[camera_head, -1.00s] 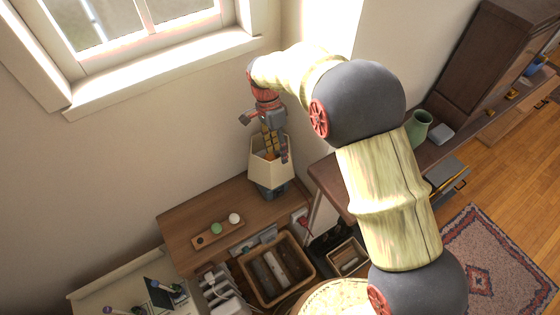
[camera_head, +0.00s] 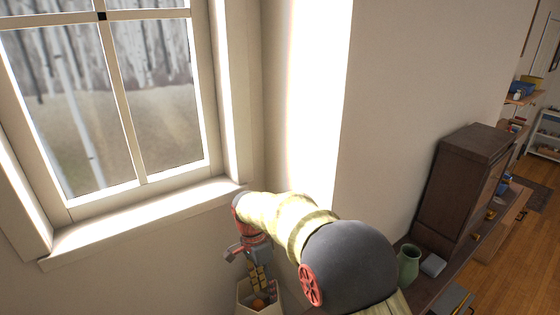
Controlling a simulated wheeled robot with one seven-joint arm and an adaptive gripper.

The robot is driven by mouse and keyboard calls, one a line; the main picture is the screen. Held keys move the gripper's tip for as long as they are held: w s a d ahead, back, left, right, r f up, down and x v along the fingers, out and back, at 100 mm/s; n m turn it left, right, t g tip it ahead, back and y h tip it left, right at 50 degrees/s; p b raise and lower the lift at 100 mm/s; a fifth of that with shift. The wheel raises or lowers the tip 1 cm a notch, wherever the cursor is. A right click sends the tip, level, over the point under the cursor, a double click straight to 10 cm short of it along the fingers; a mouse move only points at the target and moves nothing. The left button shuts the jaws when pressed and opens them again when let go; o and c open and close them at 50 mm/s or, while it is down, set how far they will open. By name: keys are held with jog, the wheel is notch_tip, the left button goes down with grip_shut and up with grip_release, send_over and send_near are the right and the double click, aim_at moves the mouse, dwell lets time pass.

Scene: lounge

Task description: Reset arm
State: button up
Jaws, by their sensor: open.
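My gripper (camera_head: 254,276) is at the lower middle of the head view, at the end of my pale, bark-textured arm. It points down with its fingers apart. It is above and partly in front of a cream, flared container (camera_head: 244,294), whose top shows at the bottom edge. Something orange shows at the container's mouth beneath the fingers. I cannot tell whether the fingers touch it. The container's lower part is out of view.
A window (camera_head: 110,100) with a pale sill (camera_head: 145,221) is at the left, close to my gripper. At the right are a green vase (camera_head: 408,265) and a dark wooden cabinet (camera_head: 456,200). Open wooden floor (camera_head: 505,268) lies at the far right.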

jog(key=s+d+r+n+t+y+b, duration=0.1)
jog(key=s+d+r+n+t+b, duration=0.15)
jog(key=s+d+r, duration=0.35)
jog(key=s+d+r+n+t+y+b, duration=0.15)
jog(key=d+r+b, duration=0.25)
jog(key=d, duration=0.5)
jog(key=s+d+f+n+t+b, duration=0.2)
jog(key=s+d, duration=0.3)
jog(key=s, duration=0.4)
jog(key=s+d+f+n+t+b, duration=0.1)
jog(key=s+d+n+b, duration=0.3)
jog(key=s, duration=0.4)
jog(key=shift+s+d+f+t+h+b, duration=0.4)
jog(key=shift+d+f+h+b, duration=0.1)
jog(key=shift+f, duration=0.4)
jog(key=shift+w+a, duration=0.1)
jog(key=shift+a, duration=0.05)
